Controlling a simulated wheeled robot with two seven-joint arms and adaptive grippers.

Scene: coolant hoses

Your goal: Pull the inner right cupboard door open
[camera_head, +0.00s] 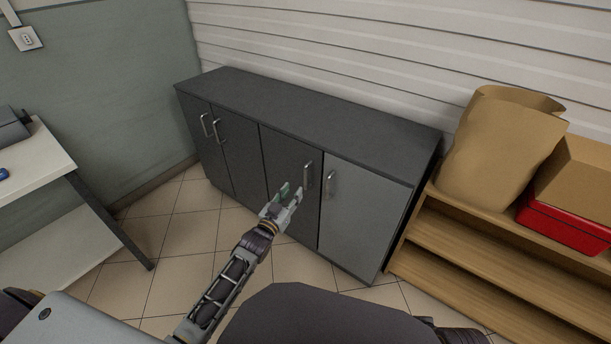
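A dark grey cupboard (300,100) stands against the slatted wall, with several doors and upright metal handles. The inner right door (275,160) looks shut; its handle (307,175) is near its right edge. The outer right door (365,215) looks lighter grey, with its handle (331,184) near its left edge. My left gripper (289,190) is in front of the inner right door, just left of and a little below its handle. Its fingers are apart with nothing seen between them. It appears clear of the handle, though the depth gap is hard to judge. My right gripper is not in view.
A wooden shelf unit (450,235) stands right of the cupboard, bearing a brown paper bag (500,150), a red box (565,225) and a cardboard box (585,170). A white table (35,165) is at the left. Tiled floor (175,225) before the cupboard is clear.

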